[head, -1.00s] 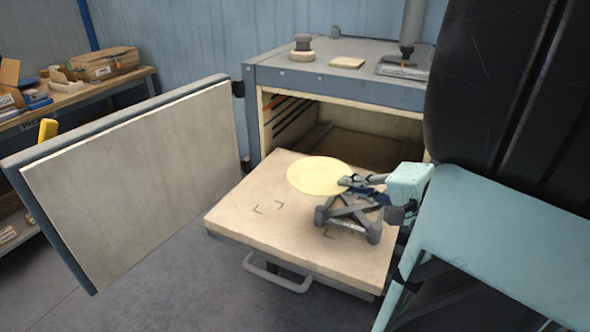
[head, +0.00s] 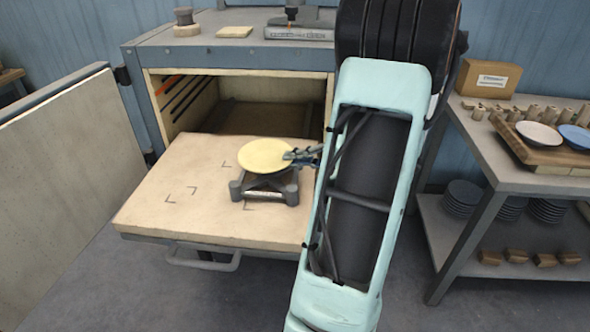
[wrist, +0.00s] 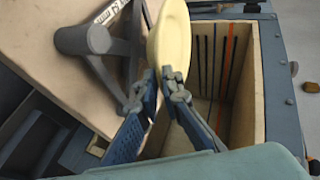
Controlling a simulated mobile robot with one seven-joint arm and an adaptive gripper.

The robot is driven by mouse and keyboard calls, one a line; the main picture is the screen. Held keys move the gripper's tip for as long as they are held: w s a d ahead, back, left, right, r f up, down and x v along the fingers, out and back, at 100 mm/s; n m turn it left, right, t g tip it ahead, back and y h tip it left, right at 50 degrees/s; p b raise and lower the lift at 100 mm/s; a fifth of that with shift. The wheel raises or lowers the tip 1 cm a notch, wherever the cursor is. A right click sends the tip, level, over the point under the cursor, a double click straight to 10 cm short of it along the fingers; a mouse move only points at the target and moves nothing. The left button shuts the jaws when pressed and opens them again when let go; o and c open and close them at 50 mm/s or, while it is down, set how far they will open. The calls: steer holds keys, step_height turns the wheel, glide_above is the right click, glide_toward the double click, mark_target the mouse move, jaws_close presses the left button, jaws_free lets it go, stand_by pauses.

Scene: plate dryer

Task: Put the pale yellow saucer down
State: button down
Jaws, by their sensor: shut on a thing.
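The pale yellow saucer (head: 266,155) is level in the head view, above the dark grey stand (head: 265,191) on the pulled-out shelf (head: 150,208). My gripper (head: 300,155) is shut on the saucer's right rim. In the wrist view, the saucer (wrist: 172,35) is seen nearly edge-on, with its rim between the two fingertips of my gripper (wrist: 160,76). The stand (wrist: 90,42) is to its left there, and a gap shows between them. The saucer hides the stand's top in the head view, so I cannot tell whether they touch.
The dryer chamber (head: 265,112) is open behind the shelf. Its door (head: 60,160) stands open at the left. Corner marks (head: 180,193) show on the clear left part of the shelf. At the right, a workbench (head: 480,140) holds a board with a white saucer (head: 538,135) and a blue saucer (head: 576,137).

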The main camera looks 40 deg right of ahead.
mark_target(296, 180)
steer(key=shift+d+f, duration=0.25)
steer(key=shift+f, duration=0.1)
steer(key=shift+f+b, duration=0.7)
steer(key=shift+f, duration=0.7)
steer(key=shift+f+b, duration=0.2)
steer(key=shift+b, duration=0.1)
steer(key=c, duration=2.1)
jaws_free()
steer(key=shift+r, duration=0.1)
steer(key=shift+s+r+p, duration=0.1)
steer(key=shift+r+p, duration=0.15)
steer(key=shift+p, duration=0.15)
steer(key=v, duration=1.1)
steer(key=shift+s, duration=0.35)
